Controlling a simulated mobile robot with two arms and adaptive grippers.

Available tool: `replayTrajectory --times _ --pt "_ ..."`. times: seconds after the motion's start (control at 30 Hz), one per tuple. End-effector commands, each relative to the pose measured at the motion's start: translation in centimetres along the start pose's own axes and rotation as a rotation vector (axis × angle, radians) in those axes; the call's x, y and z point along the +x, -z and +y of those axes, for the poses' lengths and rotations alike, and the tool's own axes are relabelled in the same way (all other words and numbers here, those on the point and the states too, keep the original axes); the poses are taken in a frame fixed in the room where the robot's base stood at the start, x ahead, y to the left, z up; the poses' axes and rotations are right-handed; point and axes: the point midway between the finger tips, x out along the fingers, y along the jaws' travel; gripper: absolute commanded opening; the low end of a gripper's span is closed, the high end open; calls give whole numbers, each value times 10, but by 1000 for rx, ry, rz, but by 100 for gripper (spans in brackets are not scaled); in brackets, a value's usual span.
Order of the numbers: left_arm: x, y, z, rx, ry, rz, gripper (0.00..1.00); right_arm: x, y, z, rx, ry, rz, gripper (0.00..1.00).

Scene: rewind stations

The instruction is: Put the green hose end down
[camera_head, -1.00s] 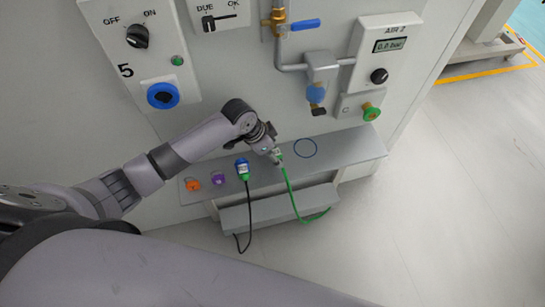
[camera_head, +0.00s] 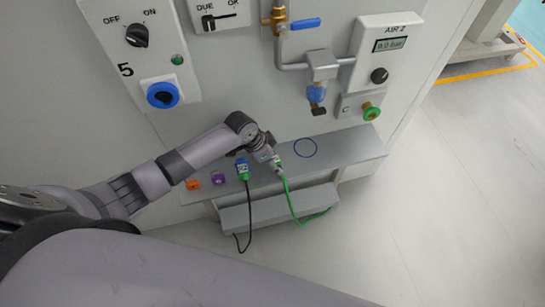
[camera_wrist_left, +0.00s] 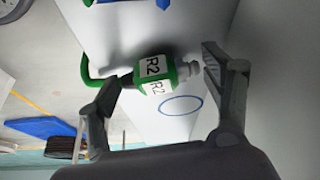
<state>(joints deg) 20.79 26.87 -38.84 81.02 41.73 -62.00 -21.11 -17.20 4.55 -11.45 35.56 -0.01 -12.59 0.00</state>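The green hose end (camera_head: 277,162), with a white label, is at the shelf (camera_head: 350,146) just left of a blue circle outline (camera_head: 305,147). In the left wrist view the green hose end (camera_wrist_left: 157,75) shows its R2 label and a grey tip, with the blue circle (camera_wrist_left: 181,105) beside it. My left gripper (camera_head: 270,154) is right at the hose end. In the wrist view the left gripper (camera_wrist_left: 163,75) has its fingers wide apart, with the hose end between them and gaps visible. Its exact contact with the shelf is hard to tell. My right gripper is out of view.
A panel with a green port (camera_head: 372,112) and a blue valve (camera_head: 317,93) rises behind. The shelf's right end is clear.

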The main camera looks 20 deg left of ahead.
Motion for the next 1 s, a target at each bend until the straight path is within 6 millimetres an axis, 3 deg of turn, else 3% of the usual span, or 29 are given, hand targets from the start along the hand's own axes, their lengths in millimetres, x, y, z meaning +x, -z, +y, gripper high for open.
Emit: replayTrajectory --times 0.37,0.8,1.0 --pt "-9 1 -1 1 1 0 75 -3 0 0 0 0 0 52" --pt "-96 1 0 2 2 0 75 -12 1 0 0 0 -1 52" --pt "-118 1 0 0 1 0 75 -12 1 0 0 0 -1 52"
